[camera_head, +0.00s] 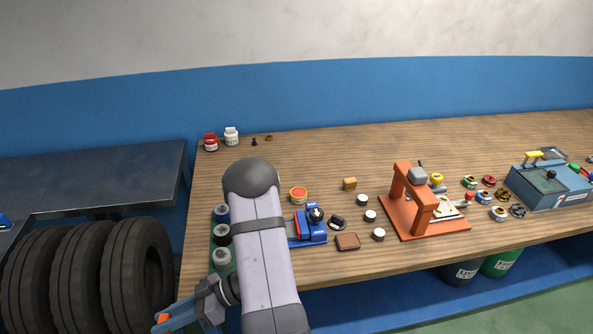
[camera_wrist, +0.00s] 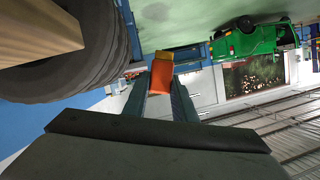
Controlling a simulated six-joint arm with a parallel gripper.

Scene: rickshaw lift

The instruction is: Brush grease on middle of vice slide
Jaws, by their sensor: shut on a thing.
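The blue vice (camera_head: 312,226) stands on the wooden bench, just right of my arm. It has red and black parts. My arm hides part of its left side, so I cannot see the whole slide. My gripper (camera_head: 166,318) is low at the left, off the bench's front left corner. It is shut on an orange piece with a yellow end (camera_wrist: 162,74), which may be the brush handle. No bristles show in either view.
Dark tyres (camera_head: 135,268) stand left of my gripper. The wooden bench (camera_head: 330,160) also holds several white-topped pots, a brown block (camera_head: 348,241), an orange press (camera_head: 423,205) and a blue-grey machine (camera_head: 550,186). A red jar (camera_head: 210,142) stands at the back left. The bench's back middle is clear.

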